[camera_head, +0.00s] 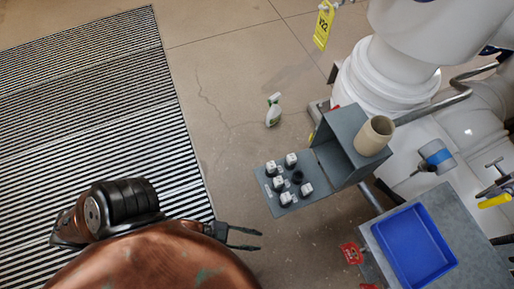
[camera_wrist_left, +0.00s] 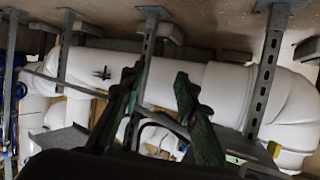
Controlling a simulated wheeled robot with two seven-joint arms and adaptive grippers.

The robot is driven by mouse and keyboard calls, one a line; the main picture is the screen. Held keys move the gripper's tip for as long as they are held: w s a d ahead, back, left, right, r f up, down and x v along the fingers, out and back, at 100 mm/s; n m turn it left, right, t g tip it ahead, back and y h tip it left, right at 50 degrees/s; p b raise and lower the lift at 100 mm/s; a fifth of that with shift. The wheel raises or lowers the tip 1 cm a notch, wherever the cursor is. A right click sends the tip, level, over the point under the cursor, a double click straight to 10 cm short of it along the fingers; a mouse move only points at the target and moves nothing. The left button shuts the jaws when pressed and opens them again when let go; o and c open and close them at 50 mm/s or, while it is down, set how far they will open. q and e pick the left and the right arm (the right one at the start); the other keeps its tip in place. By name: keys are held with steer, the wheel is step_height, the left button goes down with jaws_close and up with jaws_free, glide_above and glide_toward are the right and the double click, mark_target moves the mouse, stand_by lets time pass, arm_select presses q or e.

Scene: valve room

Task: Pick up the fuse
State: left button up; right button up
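Several small white fuse-like blocks with dark bases stand on a grey panel (camera_head: 312,196) in the middle of the head view; one is the front-most white block (camera_head: 286,198). A dark round piece, perhaps an empty socket, sits among them. I cannot tell which block is the fuse meant. My left gripper (camera_head: 246,239) is to the left of and below the panel in the picture, apart from it, with its two fingers spread and nothing between them. The fingers also show apart in the left wrist view (camera_wrist_left: 158,92), against white pipes. My right gripper is not in view.
A grey box (camera_head: 340,150) adjoins the panel, with a beige cup (camera_head: 366,141) on it. A blue tray (camera_head: 412,243) lies on a metal table at the lower right. White pipes (camera_head: 395,75) stand behind.

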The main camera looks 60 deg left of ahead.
arm_select(q)
steer(key=w+d+r+m+g+h+p, duration=0.1)
steer(key=w+d+r+m+h+p, duration=0.15)
steer(key=d+r+m, duration=0.35)
steer(key=w+d+r+m+g+h+p, duration=0.1)
steer(key=w+d+r+m+h+p, duration=0.15)
steer(key=r, duration=0.65)
step_height(320, 180, up, 14)
steer(key=m+g+y+p, duration=1)
steer(key=m+y+p, duration=0.3)
steer(key=m+p, duration=0.8)
glide_above(272, 165)
steer(key=shift+s+d+r, duration=0.1)
steer(key=shift+r, duration=0.05)
steer(key=shift+f, duration=0.35)
step_height(272, 165, down, 7)
steer(key=shift+f+b, duration=0.1)
steer(key=shift+b, duration=1.05)
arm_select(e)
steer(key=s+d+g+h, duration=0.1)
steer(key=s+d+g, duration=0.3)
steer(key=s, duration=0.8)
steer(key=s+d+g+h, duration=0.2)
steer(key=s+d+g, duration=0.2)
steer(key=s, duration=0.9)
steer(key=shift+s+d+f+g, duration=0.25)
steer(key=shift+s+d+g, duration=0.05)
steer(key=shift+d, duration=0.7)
